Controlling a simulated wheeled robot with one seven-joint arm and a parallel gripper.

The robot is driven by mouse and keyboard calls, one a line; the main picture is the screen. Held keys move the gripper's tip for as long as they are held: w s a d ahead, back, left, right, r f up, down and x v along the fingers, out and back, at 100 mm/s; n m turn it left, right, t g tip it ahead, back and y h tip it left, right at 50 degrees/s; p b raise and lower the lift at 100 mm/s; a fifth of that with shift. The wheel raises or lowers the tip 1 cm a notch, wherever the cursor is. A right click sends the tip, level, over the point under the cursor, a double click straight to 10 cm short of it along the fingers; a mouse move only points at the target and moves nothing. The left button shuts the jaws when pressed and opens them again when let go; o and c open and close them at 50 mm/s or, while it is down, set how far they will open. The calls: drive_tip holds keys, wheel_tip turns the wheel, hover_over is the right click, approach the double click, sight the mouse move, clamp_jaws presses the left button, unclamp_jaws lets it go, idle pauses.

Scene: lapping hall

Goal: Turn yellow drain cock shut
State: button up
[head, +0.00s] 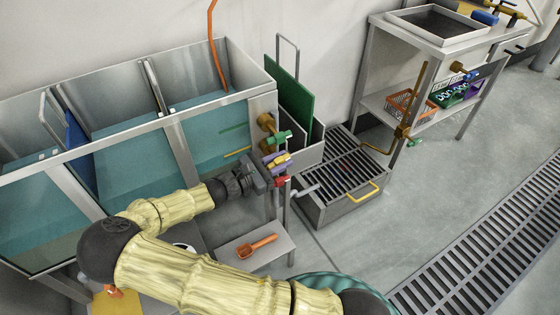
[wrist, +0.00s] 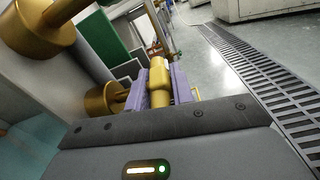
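The yellow drain cock (head: 283,160) sits on the right end wall of the tank, between a green-handled cock (head: 279,137) above and a red-handled cock (head: 283,181) below. My gripper (head: 275,159) reaches it from the left, its purple fingers around the yellow handle. In the wrist view the yellow handle (wrist: 159,82) stands between the two purple fingers of my gripper (wrist: 159,88), with no clear gap on either side. Its brass body (wrist: 104,99) shows at left. The fingers partly hide the handle in the head view.
The tank (head: 180,118) holds teal liquid in several bays. A grated drain box (head: 345,180) stands right of the cocks. An orange scoop (head: 257,246) lies on a low shelf below my arm. A floor grating (head: 490,250) runs at right, with open floor beside it.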

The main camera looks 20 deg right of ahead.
clamp_jaws()
drive_tip(key=y+p, duration=0.1)
drive_tip(key=p, duration=0.2)
drive_tip(key=shift+r, duration=0.25)
drive_tip(key=shift+p, duration=0.5)
drive_tip(key=shift+g+y+p, duration=0.4)
drive_tip(key=shift+y+p, duration=0.2)
drive_tip(key=shift+p, duration=0.35)
drive_tip(key=shift+f+y+p, duration=0.25)
drive_tip(key=shift+y+p, duration=0.15)
drive_tip(key=shift+p, duration=0.3)
drive_tip(key=shift+a+f, duration=0.1)
